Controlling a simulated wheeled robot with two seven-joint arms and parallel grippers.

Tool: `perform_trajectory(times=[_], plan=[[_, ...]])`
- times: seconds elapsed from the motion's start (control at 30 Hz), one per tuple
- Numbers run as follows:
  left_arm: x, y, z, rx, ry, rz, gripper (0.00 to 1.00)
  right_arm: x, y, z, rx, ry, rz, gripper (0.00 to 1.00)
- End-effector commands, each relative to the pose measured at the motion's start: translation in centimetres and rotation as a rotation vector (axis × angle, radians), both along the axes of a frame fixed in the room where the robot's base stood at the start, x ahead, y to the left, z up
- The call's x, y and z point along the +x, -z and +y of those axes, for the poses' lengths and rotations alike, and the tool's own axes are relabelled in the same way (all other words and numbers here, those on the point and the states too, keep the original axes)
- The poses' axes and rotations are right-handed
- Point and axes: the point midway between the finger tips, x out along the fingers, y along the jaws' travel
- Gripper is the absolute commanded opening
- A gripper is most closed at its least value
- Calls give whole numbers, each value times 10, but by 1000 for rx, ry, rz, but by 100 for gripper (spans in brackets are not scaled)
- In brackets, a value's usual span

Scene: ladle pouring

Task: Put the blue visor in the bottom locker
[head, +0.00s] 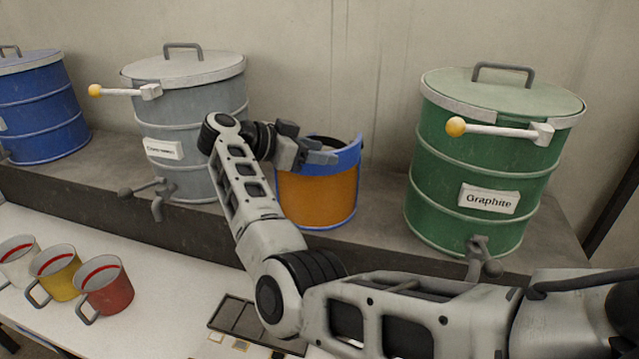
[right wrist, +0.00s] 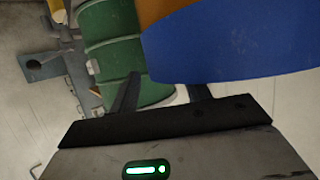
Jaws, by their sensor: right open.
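The blue visor (head: 318,198), a blue band and rim around an orange shield, stands on the grey shelf between the grey and green drums. In the right wrist view, its blue band (right wrist: 235,42) fills the upper right, close beyond the fingers. My right gripper (head: 322,151) is open at the visor's upper left rim, with its fingers pointing right across the top of it. In the right wrist view, the gripper (right wrist: 160,92) shows its two fingers apart with nothing clearly held between them. Whether a finger touches the visor I cannot tell. The bottom locker and my left gripper are not in view.
The green Graphite drum (head: 478,170) stands right of the visor, the grey drum (head: 190,118) left, a blue drum (head: 40,110) farther left. Several mugs, including a red one (head: 108,290), stand on the white table (head: 150,325). A dark tray (head: 235,318) lies nearby.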

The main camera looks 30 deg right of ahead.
Motion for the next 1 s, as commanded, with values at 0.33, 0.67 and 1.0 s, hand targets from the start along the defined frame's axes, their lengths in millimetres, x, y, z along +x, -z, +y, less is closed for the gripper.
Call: perform_trajectory(times=[0.33, 0.67, 1.0], plan=[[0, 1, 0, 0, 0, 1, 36, 0, 1, 0, 1, 0, 3, 0], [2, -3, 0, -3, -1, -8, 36, 0, -1, 1, 2, 0, 3, 0], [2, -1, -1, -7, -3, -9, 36, 1, -63, 1, 1, 0, -5, 0]])
